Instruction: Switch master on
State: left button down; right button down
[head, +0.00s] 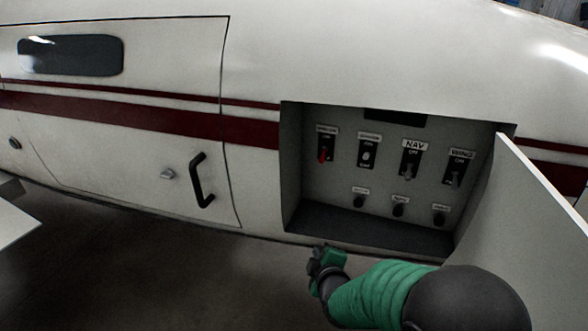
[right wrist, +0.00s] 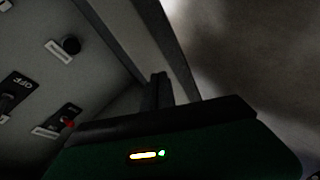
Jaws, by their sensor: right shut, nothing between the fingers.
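A recessed grey switch panel (head: 385,185) is set in the side of the white aircraft. Its top row holds a red-handled switch (head: 323,155) at the far left, a pale-tipped switch (head: 366,156), a NAV switch (head: 408,171) and another grey switch (head: 456,178). The small label over the red one is too blurred to read surely; its lever appears to hang down. My right gripper (head: 322,262) is shut and empty, just below the recess's lower edge, apart from every switch. In the right wrist view the gripper's fingers (right wrist: 160,90) are seen beside the panel, with the red switch (right wrist: 70,124) at lower left.
Several dark round knobs (head: 398,210) form a lower row. An open white door flap (head: 530,225) stands out at the recess's right. A closed door with a black handle (head: 202,180) lies left. The floor below the fuselage looks clear.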

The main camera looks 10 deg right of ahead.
jog(key=w+r+n+t+h+p, duration=0.2)
jog(key=w+r+n+t+h, duration=0.2)
jog(key=r+n+t, duration=0.3)
notch_tip(320, 180, up, 7)
jog(key=n, duration=0.3)
jog(key=shift+w+a+r+t+p, duration=0.15)
jog(key=shift+w+a+t+p, duration=0.15)
jog(key=shift+w+a+p, duration=0.1)
jog(key=shift+r, duration=0.15)
